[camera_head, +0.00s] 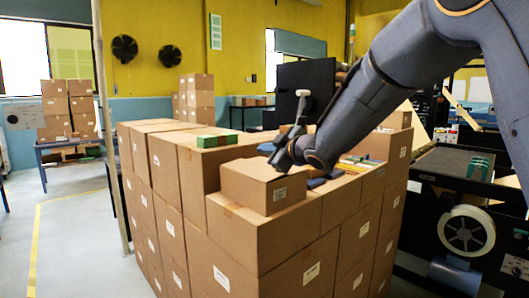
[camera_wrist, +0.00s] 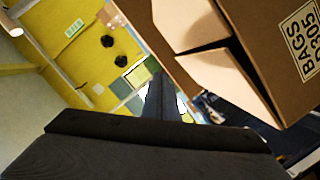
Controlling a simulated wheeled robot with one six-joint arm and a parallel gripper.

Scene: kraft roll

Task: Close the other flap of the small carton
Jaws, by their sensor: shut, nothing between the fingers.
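The small carton (camera_head: 258,192) is a brown box with a white label, on top of the carton stack. In the head view its top looks nearly flat, and my arm hides its back right part. In the wrist view a carton (camera_wrist: 262,25) labelled "BAGS" fills the upper right, tilted in the picture. Two brown panels, which look like its flaps (camera_wrist: 225,82), show there with a dark wedge-shaped gap between them. My gripper (camera_head: 281,160) is shut and empty, at the back right edge of the small carton. I cannot tell whether it touches. Its dark fingers show in the wrist view (camera_wrist: 160,105).
Large stacked cartons (camera_head: 300,250) form the surface under the small carton. A green pack (camera_head: 217,140) lies on the stack behind it, and flat blue items (camera_head: 318,182) lie to its right. A dark bench with a roll (camera_head: 466,231) stands at right.

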